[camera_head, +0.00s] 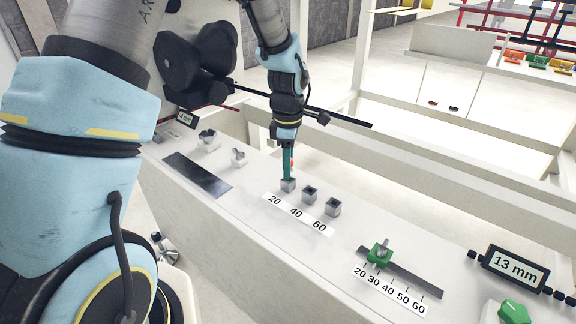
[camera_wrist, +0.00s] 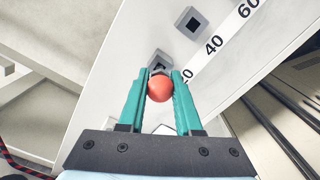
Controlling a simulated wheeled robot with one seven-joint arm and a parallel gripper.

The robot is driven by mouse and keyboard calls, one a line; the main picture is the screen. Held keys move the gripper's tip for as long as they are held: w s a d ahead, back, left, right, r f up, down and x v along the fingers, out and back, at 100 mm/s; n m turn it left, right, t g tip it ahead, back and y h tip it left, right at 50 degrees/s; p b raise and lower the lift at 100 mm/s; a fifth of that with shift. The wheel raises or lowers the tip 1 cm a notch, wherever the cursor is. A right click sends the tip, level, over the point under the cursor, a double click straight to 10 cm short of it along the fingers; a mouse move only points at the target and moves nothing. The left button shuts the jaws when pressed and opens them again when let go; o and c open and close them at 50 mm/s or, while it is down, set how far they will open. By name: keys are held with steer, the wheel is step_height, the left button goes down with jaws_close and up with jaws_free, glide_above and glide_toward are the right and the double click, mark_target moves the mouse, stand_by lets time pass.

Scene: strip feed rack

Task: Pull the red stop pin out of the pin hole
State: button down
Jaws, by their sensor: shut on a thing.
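The red stop pin shows as a red ball-shaped head (camera_wrist: 159,88) between the teal fingers of my gripper (camera_wrist: 160,80) in the wrist view. My gripper is shut on it. In the head view my gripper (camera_head: 288,172) points down at the pin hole block (camera_head: 289,187) by the 20 mark. A sliver of red shows beside the fingers there. The block also shows just beyond the red head in the wrist view (camera_wrist: 158,59). The pin's lower part is hidden, so I cannot tell how deep it sits.
Two more grey blocks with square holes, at 40 (camera_head: 310,194) and 60 (camera_head: 333,207), stand to the right. A green slider (camera_head: 379,254) sits on a scale further right, near a display reading 13 mm (camera_head: 514,265). A dark plate (camera_head: 198,175) lies to the left.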

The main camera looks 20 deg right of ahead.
steer(key=shift+r+p, duration=1.45)
steer(key=shift+r, duration=0.5)
steer(key=shift+r, duration=0.1)
